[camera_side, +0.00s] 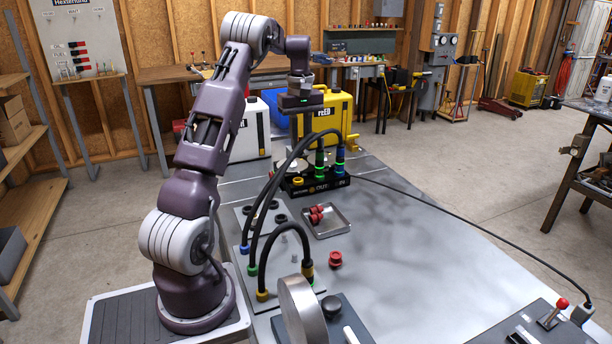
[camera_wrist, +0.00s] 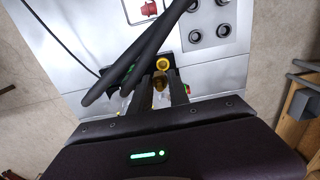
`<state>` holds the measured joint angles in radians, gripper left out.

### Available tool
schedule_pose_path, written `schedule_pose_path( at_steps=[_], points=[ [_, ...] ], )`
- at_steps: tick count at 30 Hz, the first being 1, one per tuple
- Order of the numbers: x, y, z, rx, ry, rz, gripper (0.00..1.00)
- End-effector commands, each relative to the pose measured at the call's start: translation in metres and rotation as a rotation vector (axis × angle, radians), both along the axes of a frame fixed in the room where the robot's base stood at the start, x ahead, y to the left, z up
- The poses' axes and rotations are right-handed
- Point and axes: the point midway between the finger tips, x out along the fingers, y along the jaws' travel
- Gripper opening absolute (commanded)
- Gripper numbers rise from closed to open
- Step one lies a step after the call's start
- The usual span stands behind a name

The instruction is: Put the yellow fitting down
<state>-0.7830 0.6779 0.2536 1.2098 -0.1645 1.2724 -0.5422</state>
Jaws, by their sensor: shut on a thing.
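In the side view my gripper (camera_side: 305,150) points down over the far end of the bench, behind the dark hoses, and the held fitting cannot be made out there. A black block (camera_side: 318,186) with lettering stands just below and in front of my gripper. It has a yellow port ring (camera_side: 298,181) on its left, also seen just beyond the fingertips in the wrist view (camera_wrist: 162,64). Whether the fitting touches anything is hidden.
Dark hoses (camera_side: 272,185) arch from the block to a grey plate (camera_side: 240,222); two cross close to my fingers in the wrist view (camera_wrist: 130,70). A tray (camera_side: 340,225) holds red caps; a red knob (camera_side: 335,260) lies nearby. A yellow FEED container (camera_side: 335,120) stands behind. The bench's right side is largely clear.

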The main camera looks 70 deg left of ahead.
Motion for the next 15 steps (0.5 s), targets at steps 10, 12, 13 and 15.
schedule_pose_path(
  at_steps=[10,12,13,15],
  points=[
    [0.016,-0.138,-0.020,-0.002,0.001,-0.005,0.00],
    [0.012,-0.158,-0.024,-0.001,0.000,-0.004,0.00],
    [0.011,-0.164,-0.026,-0.001,0.001,-0.004,0.00],
    [0.009,-0.173,-0.033,-0.002,0.002,-0.002,0.00]
  ],
)
